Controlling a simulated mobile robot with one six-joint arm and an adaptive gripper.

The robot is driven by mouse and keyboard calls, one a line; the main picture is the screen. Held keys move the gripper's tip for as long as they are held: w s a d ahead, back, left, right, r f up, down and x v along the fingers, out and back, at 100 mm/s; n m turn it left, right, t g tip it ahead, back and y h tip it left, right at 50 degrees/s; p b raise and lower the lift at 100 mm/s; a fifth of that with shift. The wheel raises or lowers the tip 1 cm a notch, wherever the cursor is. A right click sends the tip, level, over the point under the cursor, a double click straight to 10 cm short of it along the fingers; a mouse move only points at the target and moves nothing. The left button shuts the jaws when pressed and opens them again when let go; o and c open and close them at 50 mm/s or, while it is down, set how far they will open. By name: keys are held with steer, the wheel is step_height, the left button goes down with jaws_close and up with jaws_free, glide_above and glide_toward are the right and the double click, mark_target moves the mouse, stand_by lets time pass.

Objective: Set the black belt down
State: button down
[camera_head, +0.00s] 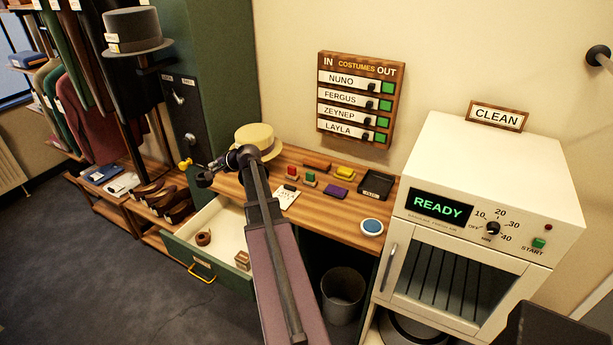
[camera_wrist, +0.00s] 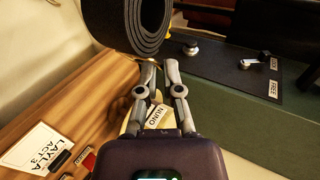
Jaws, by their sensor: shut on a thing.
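The black belt (camera_wrist: 128,35) is a ridged coil at the top of the wrist view, held between the fingertips of my gripper (camera_wrist: 160,68). In the head view the belt (camera_head: 204,179) is a small dark shape at the end of my gripper (camera_head: 216,166), in the air around the left end of the wooden counter (camera_head: 330,213), above the open drawer's side. The exact contact of fingers and belt is partly hidden. It does not appear to rest on anything.
The open green drawer (camera_head: 178,243) holds a brown coil (camera_head: 203,238) and a small box (camera_head: 242,260). A straw hat (camera_head: 257,140), a card (camera_head: 287,197), coloured blocks, a black tray (camera_head: 376,186) and a blue round item (camera_head: 372,226) occupy the counter. A green cabinet (camera_head: 208,75) stands close behind.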

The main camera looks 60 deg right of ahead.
step_height(320, 180, up, 8)
steer(key=p, duration=0.7)
steer(key=shift+r, duration=0.15)
steer(key=shift+s, duration=0.1)
